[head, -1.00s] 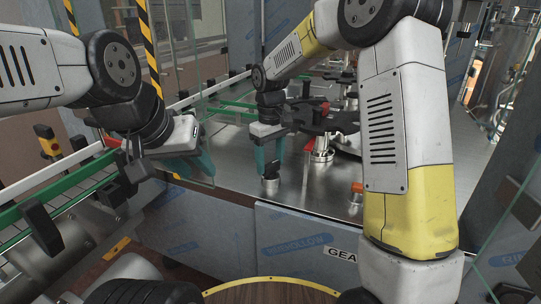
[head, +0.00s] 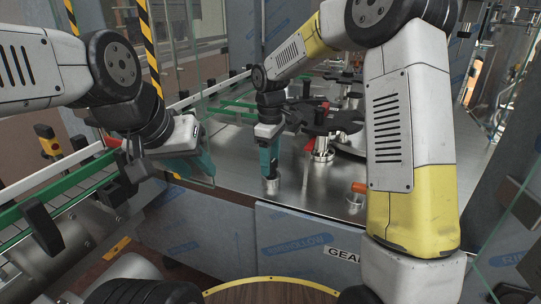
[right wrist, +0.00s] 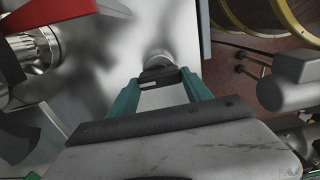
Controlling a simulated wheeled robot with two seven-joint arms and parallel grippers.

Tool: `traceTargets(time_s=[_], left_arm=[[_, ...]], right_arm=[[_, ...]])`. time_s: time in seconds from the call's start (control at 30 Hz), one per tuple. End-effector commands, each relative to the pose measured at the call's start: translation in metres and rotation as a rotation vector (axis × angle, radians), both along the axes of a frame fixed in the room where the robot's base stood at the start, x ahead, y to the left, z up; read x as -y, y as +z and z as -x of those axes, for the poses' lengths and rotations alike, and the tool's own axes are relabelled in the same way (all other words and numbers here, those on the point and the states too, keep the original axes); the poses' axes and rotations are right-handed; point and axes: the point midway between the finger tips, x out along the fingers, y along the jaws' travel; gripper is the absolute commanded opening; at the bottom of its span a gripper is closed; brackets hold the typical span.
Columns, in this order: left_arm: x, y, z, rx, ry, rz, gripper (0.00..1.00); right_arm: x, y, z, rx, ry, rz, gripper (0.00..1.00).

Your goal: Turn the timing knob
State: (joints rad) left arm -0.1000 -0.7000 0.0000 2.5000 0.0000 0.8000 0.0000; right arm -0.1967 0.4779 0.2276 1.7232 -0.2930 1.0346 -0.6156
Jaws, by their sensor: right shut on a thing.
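The timing knob stands on the steel deck (head: 232,185) near its front edge. In the head view only its silver base (head: 271,186) shows; my right gripper hides its top. In the right wrist view the knob's black grip (right wrist: 160,76) with a white mark lies between the teal fingers. My right gripper (head: 269,172) points down and is shut on the knob; it also shows in the right wrist view (right wrist: 161,84). My left gripper (head: 197,164) hangs left of the knob, apart from it, beside the glass; its finger gap is unclear.
A black star wheel (head: 338,121) on a silver hub stands behind and right of the knob. A red lever (head: 310,143) and an orange-capped part (head: 358,188) are nearby. A green-edged conveyor (head: 62,194) runs along the left.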

Motion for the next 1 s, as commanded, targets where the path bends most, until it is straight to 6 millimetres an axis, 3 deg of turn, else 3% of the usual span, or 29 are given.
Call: traceTargets(time_s=[0.23, 0.27, 0.37, 0.73, 1.0], left_arm=[[0.0, 0.0, 0.0, 0.0, 0.0, 0.0, 0.36], [0.0, 0.0, 0.0, 0.0, 0.0, 0.0, 0.36], [0.0, 0.0, 0.0, 0.0, 0.0, 0.0, 0.36], [0.0, 0.0, 0.0, 0.0, 0.0, 0.0, 0.36], [0.0, 0.0, 0.0, 0.0, 0.0, 0.0, 0.36]], right_arm=[[0.0, 0.001, -0.001, 0.002, -0.001, 0.0, 0.17], [0.0, 0.001, -0.001, 0.002, -0.001, 0.0, 0.61], [0.0, 0.001, -0.001, 0.002, -0.002, 0.0, 0.79], [0.0, 0.005, -0.001, 0.001, -0.002, -0.001, 0.79], [0.0, 0.047, -0.001, 0.004, -0.001, -0.002, 0.79]])
